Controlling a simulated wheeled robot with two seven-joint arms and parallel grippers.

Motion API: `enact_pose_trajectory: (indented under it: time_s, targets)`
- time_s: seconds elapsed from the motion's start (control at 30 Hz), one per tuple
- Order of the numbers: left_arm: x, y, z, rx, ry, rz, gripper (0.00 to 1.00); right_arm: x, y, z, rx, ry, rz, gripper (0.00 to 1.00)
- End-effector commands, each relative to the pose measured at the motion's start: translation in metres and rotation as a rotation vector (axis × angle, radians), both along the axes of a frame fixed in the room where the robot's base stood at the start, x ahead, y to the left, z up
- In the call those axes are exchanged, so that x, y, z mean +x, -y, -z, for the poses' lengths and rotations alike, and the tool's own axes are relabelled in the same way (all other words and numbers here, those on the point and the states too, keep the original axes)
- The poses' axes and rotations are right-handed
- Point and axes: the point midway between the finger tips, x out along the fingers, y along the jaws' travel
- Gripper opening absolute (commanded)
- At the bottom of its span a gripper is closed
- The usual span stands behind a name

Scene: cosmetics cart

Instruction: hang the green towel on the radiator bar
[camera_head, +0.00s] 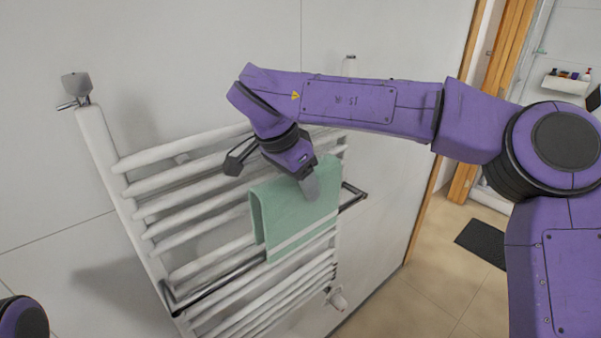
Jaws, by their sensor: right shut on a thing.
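The green towel (293,222) has a pale stripe near its lower edge and appears folded. My right gripper (309,187) is shut on the towel's upper part, above the radiator bar. The dark metal radiator bar (220,284) runs across the front of the white radiator, showing on both sides of the towel. My left gripper is out of view.
The white radiator (112,190) with several rungs stands against the tiled wall (210,60). A valve (337,299) sticks out at its lower right. A wooden door frame (500,60) and a dark mat (481,243) lie to the right.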

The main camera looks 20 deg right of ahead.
Motion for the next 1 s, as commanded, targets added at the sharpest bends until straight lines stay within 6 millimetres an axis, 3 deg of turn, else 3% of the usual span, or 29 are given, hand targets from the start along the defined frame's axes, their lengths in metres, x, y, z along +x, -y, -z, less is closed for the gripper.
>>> enact_pose_trajectory:
  time_s: [0.6, 1.0]
  targets:
    - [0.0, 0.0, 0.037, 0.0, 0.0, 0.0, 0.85, 0.0, 0.0, 0.077, 0.0, -0.002, -0.001, 0.03]
    - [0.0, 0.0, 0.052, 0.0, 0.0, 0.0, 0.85, 0.0, 0.0, 0.123, 0.001, -0.001, 0.0, 0.03]
